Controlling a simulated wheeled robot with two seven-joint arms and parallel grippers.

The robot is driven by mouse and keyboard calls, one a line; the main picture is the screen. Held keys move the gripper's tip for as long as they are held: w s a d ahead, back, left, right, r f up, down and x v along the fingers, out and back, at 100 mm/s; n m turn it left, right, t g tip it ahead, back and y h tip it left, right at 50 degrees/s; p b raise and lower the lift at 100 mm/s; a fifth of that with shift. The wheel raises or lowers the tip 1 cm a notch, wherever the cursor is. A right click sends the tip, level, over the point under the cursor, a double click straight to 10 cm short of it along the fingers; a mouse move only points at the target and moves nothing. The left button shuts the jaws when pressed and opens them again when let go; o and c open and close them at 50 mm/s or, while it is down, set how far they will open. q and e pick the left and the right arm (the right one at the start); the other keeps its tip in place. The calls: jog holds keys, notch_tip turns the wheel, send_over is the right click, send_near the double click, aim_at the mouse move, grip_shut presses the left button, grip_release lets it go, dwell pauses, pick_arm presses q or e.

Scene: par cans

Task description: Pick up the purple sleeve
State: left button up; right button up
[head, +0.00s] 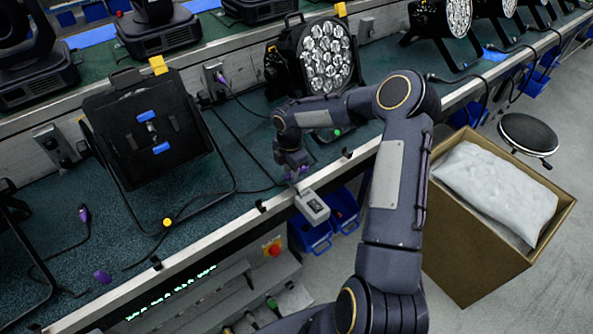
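My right gripper (294,168) points down at the front edge of the bench, small in the head view. Small purple patches show at its fingertips. I cannot tell whether they are a sleeve between the fingers or part of the gripper, nor whether the fingers are open or shut. A separate purple piece (102,276) lies near the bench's front edge at the lower left, well away from this gripper. Purple connectors on cables show at the left (84,214) and by the socket box behind (221,79). My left gripper is not in view.
Cables cross the bench. A cardboard box (480,225) stands on the floor right of my arm.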

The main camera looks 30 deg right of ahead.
jog(key=shift+f, duration=0.35)
grip_shut()
jog(key=shift+r, duration=0.1)
jog(key=shift+r, duration=0.5)
notch_tip(320, 180, up, 2)
jog(key=shift+r, duration=0.2)
jog(key=s+a+r, duration=0.1)
jog(key=s+r, duration=0.3)
jog(key=s, duration=0.3)
jog(key=s+a+r+b, duration=0.1)
jog(key=s+r, duration=0.4)
jog(key=s, duration=0.2)
jog(key=shift+r, duration=0.25)
jog(key=shift+a, duration=0.1)
